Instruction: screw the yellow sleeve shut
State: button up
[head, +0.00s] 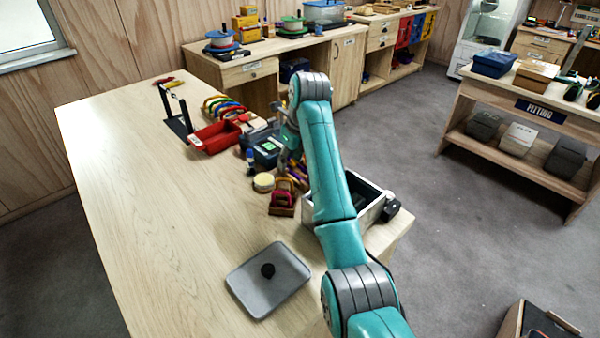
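I cannot clearly pick out the yellow sleeve in the head view. Several coloured carabiners (222,106), in yellow, red, green and blue, stand in a row at the back right of the wooden table (140,210). A small red and yellow item (172,84) lies by the black stand (177,122) at the far end. My gripper (286,163) points down over the crowded right side of the table, near a dark device with a green display (268,146). My arm partly covers it, and its fingers are too small to read. I cannot tell whether it holds anything.
A red tray (214,138), a round cream tin (263,182) and a red-brown item (282,200) crowd the table's right side. A metal box (369,212) is partly behind my arm. A grey lid with a black knob (250,285) lies in front. The table's left half is clear.

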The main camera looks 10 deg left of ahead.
aim_at(295, 161)
jog(key=shift+f, duration=1.35)
jog(key=shift+w+d, duration=0.1)
jog(key=shift+w+d, duration=0.35)
jog(key=shift+w, duration=0.1)
jog(key=shift+r, duration=1.4)
